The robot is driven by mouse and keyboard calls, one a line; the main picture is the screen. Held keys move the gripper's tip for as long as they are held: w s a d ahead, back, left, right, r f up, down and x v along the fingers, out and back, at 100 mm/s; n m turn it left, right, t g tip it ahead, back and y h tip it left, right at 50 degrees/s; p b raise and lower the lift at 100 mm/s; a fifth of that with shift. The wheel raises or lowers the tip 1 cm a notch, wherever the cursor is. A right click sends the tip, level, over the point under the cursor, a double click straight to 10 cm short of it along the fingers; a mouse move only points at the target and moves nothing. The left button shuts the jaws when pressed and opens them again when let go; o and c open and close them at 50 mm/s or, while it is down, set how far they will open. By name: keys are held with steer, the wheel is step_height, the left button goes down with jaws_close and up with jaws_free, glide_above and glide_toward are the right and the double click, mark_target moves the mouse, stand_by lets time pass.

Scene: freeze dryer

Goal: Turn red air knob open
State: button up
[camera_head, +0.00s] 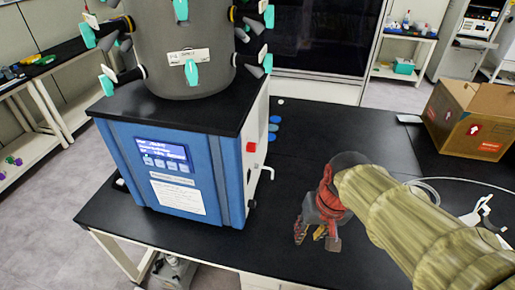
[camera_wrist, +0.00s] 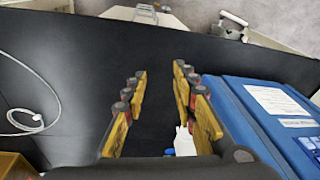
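The blue freeze dryer (camera_head: 172,165) stands on the black table, with its display and controls on the front. A small red knob (camera_head: 251,147) sits high on its pale right side wall. My gripper (camera_head: 317,238) is low over the table, right of the dryer and apart from the red knob, pointing down toward the front edge. In the wrist view my gripper (camera_wrist: 160,72) is open with nothing between its fingertips. The dryer's blue front (camera_wrist: 275,105) shows to the right of the fingers there. The red knob cannot be made out in the wrist view.
A grey chamber (camera_head: 188,60) with several teal-handled valves stands on the dryer. A cardboard box (camera_head: 470,118) and a pale cable (camera_wrist: 45,85) are on the black table (camera_head: 350,130).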

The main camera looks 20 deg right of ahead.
steer(key=o, duration=0.3)
steer(key=w+f+m+y, duration=0.1)
steer(key=w+f+y, duration=0.1)
steer(key=w+f+m+g+y, duration=0.1)
steer(key=w+f+m, duration=0.1)
steer(key=w+f+m+y, duration=0.2)
steer(key=shift+a+f+g+y, duration=0.2)
steer(key=shift+a+g+y, duration=0.1)
steer(key=shift+a+g, duration=0.1)
steer(key=m+t+y, duration=0.4)
steer(key=t+y, duration=0.5)
steer(key=y, duration=0.1)
glide_toward(252, 147)
steer(key=w, duration=0.2)
steer(key=x, duration=0.5)
steer(key=f+x, duration=0.1)
steer(key=x, duration=0.1)
steer(key=shift+a+f+b, duration=0.1)
steer(key=shift+a+b, duration=0.2)
steer(key=shift+b, duration=0.05)
steer(key=shift+c, duration=1.2)
steer(key=c, duration=0.7)
jaws_close()
